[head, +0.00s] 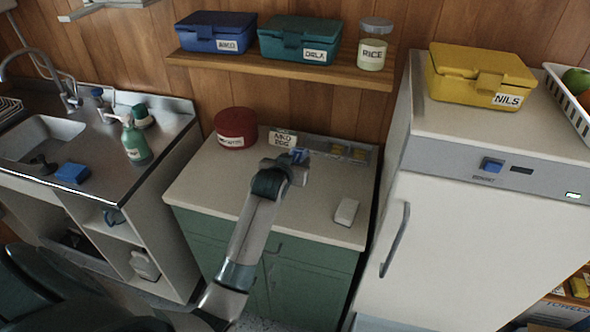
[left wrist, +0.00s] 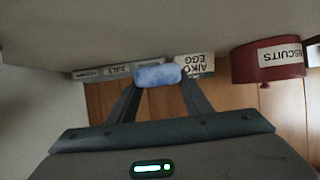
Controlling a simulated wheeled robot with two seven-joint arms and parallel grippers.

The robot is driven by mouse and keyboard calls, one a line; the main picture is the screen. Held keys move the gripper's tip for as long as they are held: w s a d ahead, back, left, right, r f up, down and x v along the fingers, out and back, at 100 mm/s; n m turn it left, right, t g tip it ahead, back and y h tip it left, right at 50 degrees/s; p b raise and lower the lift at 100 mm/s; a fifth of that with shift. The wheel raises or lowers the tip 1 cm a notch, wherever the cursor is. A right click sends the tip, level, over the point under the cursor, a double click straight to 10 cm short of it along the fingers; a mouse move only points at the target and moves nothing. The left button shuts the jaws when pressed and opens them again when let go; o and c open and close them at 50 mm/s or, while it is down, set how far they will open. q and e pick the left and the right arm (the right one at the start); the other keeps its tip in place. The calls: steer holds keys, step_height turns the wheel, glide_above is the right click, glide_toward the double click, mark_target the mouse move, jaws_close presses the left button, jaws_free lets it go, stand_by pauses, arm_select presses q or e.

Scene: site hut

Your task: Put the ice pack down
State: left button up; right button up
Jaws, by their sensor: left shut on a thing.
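The ice pack (left wrist: 158,75) is a small light-blue block held between the two fingers of my left gripper (left wrist: 157,84). In the head view my left gripper (head: 296,160) is over the back part of the green cabinet's pale top (head: 240,190), and only a little blue of the ice pack (head: 300,154) shows past it. The gripper is just in front of the grey divided tray (head: 366,154) and the AIKO EGG card (head: 283,138). I cannot tell whether the ice pack touches the top. My right gripper is not in view.
A red biscuit tin (head: 236,128) stands left of the gripper. A small white block (head: 346,212) lies at the right front. The cabinet top's front left is clear. A white fridge (head: 470,240) rises on the right; a shelf (head: 280,70) with boxes hangs above.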

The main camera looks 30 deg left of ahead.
arm_select(q)
step_height(320, 180, down, 4)
steer(key=shift+r+p, duration=0.2)
steer(key=shift+p, duration=0.45)
steer(key=shift+f, duration=0.2)
steer(key=shift+f, duration=0.1)
steer(key=o, duration=1.2)
steer(key=shift+o, duration=0.2)
steer(key=b+v, duration=0.2)
steer(key=v, duration=0.8)
steer(key=shift+s+d, duration=0.1)
steer(key=shift+s, duration=0.25)
steer(key=shift+s+d+r, duration=0.1)
steer(key=shift+s+r, duration=0.45)
steer(key=shift+s, duration=0.05)
